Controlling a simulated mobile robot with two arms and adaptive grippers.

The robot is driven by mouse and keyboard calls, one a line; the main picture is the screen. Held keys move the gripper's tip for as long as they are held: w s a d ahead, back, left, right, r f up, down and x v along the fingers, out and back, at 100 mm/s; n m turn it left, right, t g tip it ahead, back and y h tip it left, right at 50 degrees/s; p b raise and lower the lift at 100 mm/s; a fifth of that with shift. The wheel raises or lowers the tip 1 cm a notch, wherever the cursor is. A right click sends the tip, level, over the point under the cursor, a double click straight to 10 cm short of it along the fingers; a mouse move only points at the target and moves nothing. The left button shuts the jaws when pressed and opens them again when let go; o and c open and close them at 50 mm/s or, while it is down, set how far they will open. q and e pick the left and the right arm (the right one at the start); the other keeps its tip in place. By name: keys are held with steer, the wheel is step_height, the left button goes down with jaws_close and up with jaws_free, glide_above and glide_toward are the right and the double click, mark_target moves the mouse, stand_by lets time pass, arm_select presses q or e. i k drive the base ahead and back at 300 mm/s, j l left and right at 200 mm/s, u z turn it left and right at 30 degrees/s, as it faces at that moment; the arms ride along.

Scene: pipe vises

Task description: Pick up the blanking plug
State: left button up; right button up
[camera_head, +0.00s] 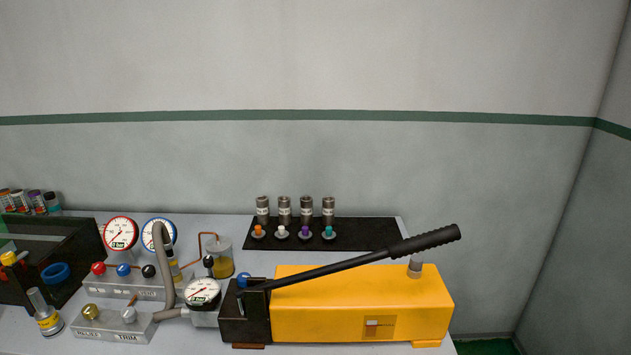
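No gripper shows in the head view. I cannot tell for certain which thing is the blanking plug. A short tilted cylinder with a grey stem and a yellow band (47,317) stands at the left, in front of a black box. Small round pieces with orange (258,231), white (282,232), purple (305,232) and teal (328,232) tops sit in a row on a black mat (370,235). Behind them stand several dark grey cylinders with pale labels (284,211).
A yellow hand pump (350,300) with a long black lever (370,257) fills the right of the bench. Gauges (120,233), a valve block (115,325), a grey hose and a black box (75,245) crowd the left. The mat's right part is bare.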

mark_target(51, 325)
steer(key=k+j, duration=0.1)
steer(key=j, duration=0.4)
steer(key=k+j, duration=0.15)
steer(key=j, duration=0.3)
steer(key=k+j, duration=0.1)
steer(key=j, duration=0.4)
steer(key=k+j, duration=0.1)
steer(key=j, duration=0.35)
